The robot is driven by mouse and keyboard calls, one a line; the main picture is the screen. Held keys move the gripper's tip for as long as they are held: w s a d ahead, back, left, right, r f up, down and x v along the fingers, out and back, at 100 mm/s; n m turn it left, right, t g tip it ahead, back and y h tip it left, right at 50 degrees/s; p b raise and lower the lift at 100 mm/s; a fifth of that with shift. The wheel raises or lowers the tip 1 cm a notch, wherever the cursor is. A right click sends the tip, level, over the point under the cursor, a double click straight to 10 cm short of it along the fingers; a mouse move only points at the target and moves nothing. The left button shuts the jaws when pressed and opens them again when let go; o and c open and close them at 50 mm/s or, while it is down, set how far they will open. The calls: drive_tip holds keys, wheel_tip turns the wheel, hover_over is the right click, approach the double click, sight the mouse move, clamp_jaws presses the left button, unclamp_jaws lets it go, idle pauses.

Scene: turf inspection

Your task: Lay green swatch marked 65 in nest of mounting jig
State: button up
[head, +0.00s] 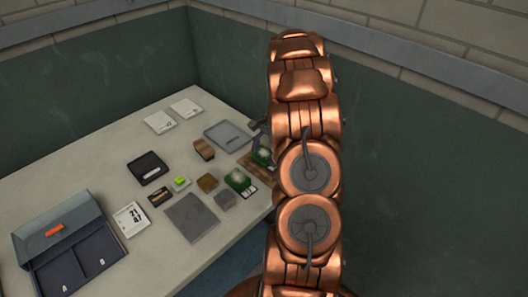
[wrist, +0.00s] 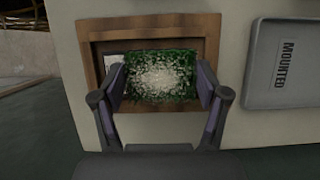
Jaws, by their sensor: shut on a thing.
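A green turf swatch (wrist: 161,76) with a pale, worn-looking middle sits between the two fingers of my gripper (wrist: 160,84), which is shut on it. A white tag (wrist: 114,62) shows at its left end; I cannot read a number on it. The swatch is over the recess of the wooden mounting jig (wrist: 150,22); I cannot tell whether it touches the floor of the nest. In the head view the held swatch (head: 263,156) shows by the jig (head: 247,162), with my arm hiding much of both.
A grey tray marked MOUNTED (wrist: 283,65) lies right of the jig in the wrist view. In the head view another green swatch (head: 238,179) with a label lies nearby, among small blocks (head: 204,149), a grey plate (head: 192,218), a black tray (head: 147,168) and a case (head: 65,245).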

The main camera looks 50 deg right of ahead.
drive_tip(key=shift+f, duration=0.5)
drive_tip(key=shift+f, duration=0.2)
drive_tip(key=o, duration=0.8)
drive_tip(key=shift+o, duration=0.2)
drive_tip(key=shift+r, duration=0.1)
